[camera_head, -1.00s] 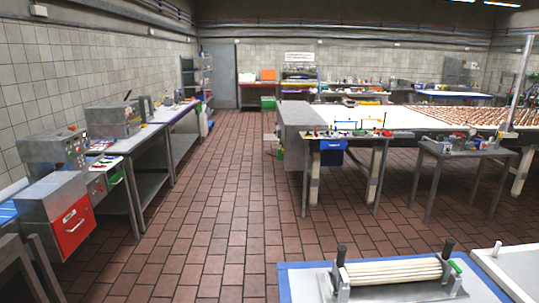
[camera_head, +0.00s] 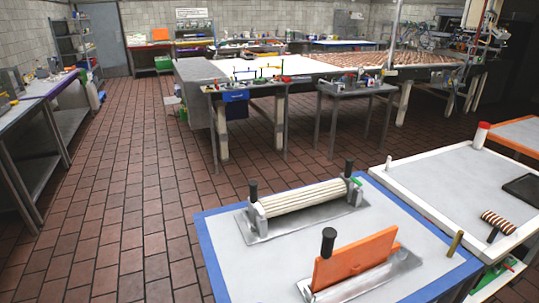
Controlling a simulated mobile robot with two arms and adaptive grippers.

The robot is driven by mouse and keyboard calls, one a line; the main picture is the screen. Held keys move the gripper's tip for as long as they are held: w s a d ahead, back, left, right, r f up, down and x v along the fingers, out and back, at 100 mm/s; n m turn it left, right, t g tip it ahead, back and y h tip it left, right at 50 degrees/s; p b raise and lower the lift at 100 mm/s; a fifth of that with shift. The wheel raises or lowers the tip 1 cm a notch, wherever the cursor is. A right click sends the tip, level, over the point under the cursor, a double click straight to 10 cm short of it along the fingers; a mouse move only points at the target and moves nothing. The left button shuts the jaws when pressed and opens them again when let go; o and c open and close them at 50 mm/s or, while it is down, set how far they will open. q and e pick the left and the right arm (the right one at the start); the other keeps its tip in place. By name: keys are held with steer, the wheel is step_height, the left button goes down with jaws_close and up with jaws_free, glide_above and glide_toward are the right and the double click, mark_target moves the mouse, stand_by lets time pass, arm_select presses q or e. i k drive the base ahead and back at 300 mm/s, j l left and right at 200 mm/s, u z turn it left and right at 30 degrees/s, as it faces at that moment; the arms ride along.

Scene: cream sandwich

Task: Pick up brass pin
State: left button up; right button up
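A small brass-coloured pin (camera_head: 455,244) stands slightly tilted near the right edge of the blue-bordered table (camera_head: 232,262), at the lower right of the head view. It is close to the blue border, right of the orange-plated tool. Neither my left gripper nor my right gripper shows in the view.
A cream ridged roller (camera_head: 308,199) on a metal base and an orange plate tool (camera_head: 355,258) with a black knob share the table. A white-rimmed table (camera_head: 412,198) adjoins on the right, with a striped roller (camera_head: 500,222). The tiled floor (camera_head: 110,215) on the left is clear.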

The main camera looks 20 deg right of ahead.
mark_target(456, 241)
steer(key=z, duration=1.35)
